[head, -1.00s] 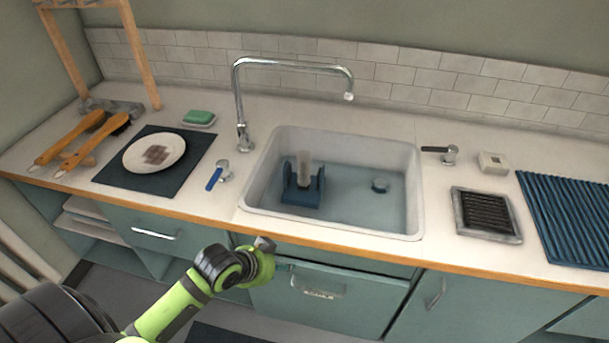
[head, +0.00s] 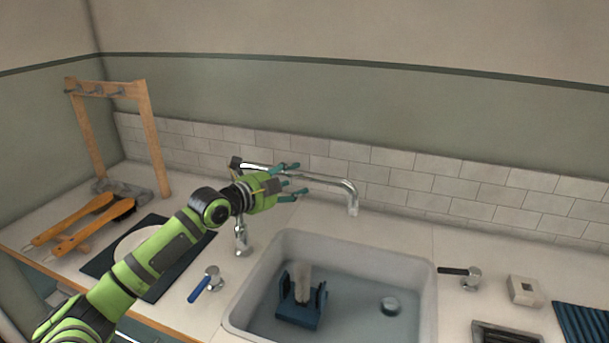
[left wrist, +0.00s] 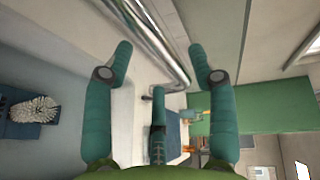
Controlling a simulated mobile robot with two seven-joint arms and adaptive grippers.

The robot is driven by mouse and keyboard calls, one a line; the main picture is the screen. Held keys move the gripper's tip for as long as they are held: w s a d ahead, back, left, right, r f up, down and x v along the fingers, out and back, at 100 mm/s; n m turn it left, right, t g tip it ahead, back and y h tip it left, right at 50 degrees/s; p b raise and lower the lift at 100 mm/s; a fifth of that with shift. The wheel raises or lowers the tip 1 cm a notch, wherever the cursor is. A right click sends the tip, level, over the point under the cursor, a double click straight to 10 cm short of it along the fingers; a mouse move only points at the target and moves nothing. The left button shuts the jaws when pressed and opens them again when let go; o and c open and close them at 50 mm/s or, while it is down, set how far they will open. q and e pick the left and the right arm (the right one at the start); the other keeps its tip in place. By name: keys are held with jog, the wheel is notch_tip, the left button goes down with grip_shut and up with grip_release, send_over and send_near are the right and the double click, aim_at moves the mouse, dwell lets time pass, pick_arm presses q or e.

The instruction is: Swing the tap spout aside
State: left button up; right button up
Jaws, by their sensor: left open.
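The chrome tap spout (head: 335,186) runs to the right and its outlet hangs over the sink (head: 432,290). The tap's foot (head: 241,238) stands on the worktop left of the sink, and the upright is partly hidden by my left gripper. My left gripper (head: 298,178) is open at the spout's height, its fingers pointing right along the near part of the spout. In the left wrist view the spout (left wrist: 158,42) runs between the two spread fingers (left wrist: 160,52). I cannot tell whether they touch it. My right gripper is not in view.
A blue holder (head: 302,312) with a brush stands in the sink's water. A blue-handled valve (head: 206,284) and a black-handled one (head: 462,277) flank the sink. Wooden-handled brushes (head: 72,222) and a wooden rack (head: 152,140) are at left. The tiled wall (head: 400,170) is close behind the spout.

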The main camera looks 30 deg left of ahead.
aim_at(302, 179)
pick_arm(q)
jog(key=x, duration=0.3)
jog(key=shift+p, duration=0.35)
jog(key=shift+x, duration=0.9)
jog(key=shift+f, duration=0.2)
grip_shut()
jog(key=shift+p, duration=0.3)
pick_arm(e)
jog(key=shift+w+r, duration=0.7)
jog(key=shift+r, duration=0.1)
